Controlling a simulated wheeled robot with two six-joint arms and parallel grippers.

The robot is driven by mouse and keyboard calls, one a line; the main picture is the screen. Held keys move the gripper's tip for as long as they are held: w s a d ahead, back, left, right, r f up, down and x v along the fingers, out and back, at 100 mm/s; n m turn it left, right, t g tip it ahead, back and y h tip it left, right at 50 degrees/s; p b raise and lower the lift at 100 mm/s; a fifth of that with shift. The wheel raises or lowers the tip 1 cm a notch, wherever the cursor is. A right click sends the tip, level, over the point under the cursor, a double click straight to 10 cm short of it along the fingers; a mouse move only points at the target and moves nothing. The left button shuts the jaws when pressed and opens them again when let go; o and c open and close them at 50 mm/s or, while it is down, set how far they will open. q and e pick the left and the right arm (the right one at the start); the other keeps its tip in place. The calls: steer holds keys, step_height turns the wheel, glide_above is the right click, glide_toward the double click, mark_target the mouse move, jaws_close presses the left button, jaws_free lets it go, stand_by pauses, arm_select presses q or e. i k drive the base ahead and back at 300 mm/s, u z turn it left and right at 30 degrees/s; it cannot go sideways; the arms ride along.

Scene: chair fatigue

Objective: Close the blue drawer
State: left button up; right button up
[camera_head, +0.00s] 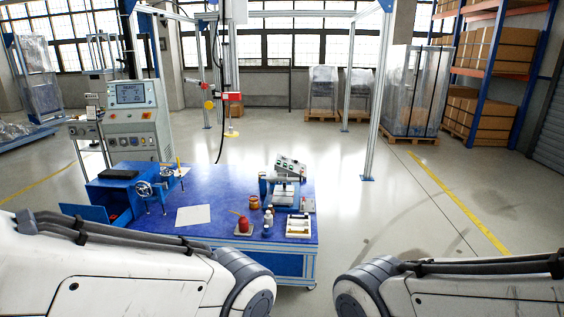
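A blue workbench (210,233) stands ahead of me, left of centre. At its left end a blue panel (84,213) juts out from the bench, and a dark opening with something reddish shows beside it. This looks like the blue drawer standing open; my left arm hides its lower part. Large white links of my left and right arms fill the lower corners, in front of the bench. Neither gripper is in the picture, so what they hold cannot be seen.
On the bench are a metal vise (149,191), a white sheet (193,215), small bottles and jars, a white tray (298,226) and a test device (285,184). A control console (135,118) stands behind. The floor right of the bench is clear.

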mark_target(112, 203)
steer(key=i, duration=2.6)
steer(key=u, duration=1)
